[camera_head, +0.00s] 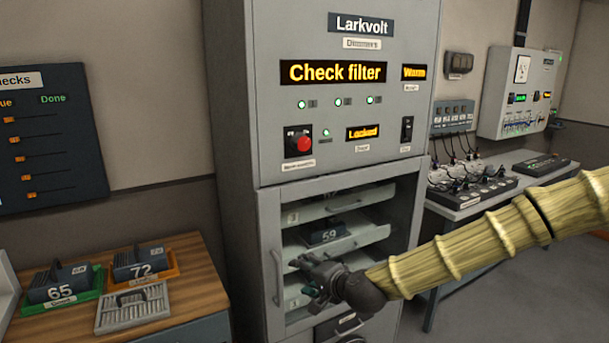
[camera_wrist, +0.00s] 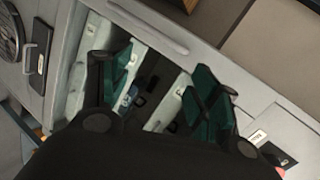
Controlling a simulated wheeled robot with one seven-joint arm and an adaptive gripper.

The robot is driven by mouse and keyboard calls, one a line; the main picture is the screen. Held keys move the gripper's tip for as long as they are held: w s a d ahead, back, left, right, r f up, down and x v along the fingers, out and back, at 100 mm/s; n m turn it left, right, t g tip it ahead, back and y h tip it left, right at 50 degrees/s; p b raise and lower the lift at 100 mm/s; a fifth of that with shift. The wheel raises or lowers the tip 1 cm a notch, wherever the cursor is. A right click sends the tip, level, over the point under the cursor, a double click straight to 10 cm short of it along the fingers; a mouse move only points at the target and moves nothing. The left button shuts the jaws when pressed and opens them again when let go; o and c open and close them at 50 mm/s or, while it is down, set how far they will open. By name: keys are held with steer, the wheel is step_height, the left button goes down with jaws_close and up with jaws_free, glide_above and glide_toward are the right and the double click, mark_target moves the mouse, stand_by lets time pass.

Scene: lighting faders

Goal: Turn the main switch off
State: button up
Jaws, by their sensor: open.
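The main switch (camera_head: 303,143), a red rotary knob on a black plate, is on the upper front of the grey Larkvolt cabinet (camera_head: 232,120), at its left side. Its label is too small to read surely. In the wrist view, part of a black plate (camera_wrist: 275,153) with a bit of red shows at the lower right edge. My gripper (camera_head: 308,276) is open and empty, well below the switch, in front of the cabinet's shelf bay. In the wrist view its two green-padded fingers (camera_wrist: 162,88) are spread, with the shelves behind them.
The bay holds pulled-out shelves and a module marked 59 (camera_head: 322,236). A display reads "Check filter" (camera_head: 333,72); another reads "Locked" (camera_head: 362,133). A wooden bench (camera_head: 185,300) with modules 65 and 72 stands left. A desk (camera_head: 455,208) with cables stands right.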

steer(key=w+d+r+m+t+y, duration=0.1)
steer(key=w+r, duration=0.1)
steer(key=r, duration=0.5)
steer(key=w+r+m+t, duration=0.1)
steer(key=w+r, duration=0.2)
steer(key=r, duration=0.5)
steer(key=m+t, duration=0.1)
steer(key=t, duration=0.2)
glide_toward(305, 144)
steer(key=shift+y, duration=0.3)
steer(key=p+x, duration=0.3)
steer(key=x, duration=0.7)
steer(key=shift+f, duration=0.1)
steer(key=c, duration=1)
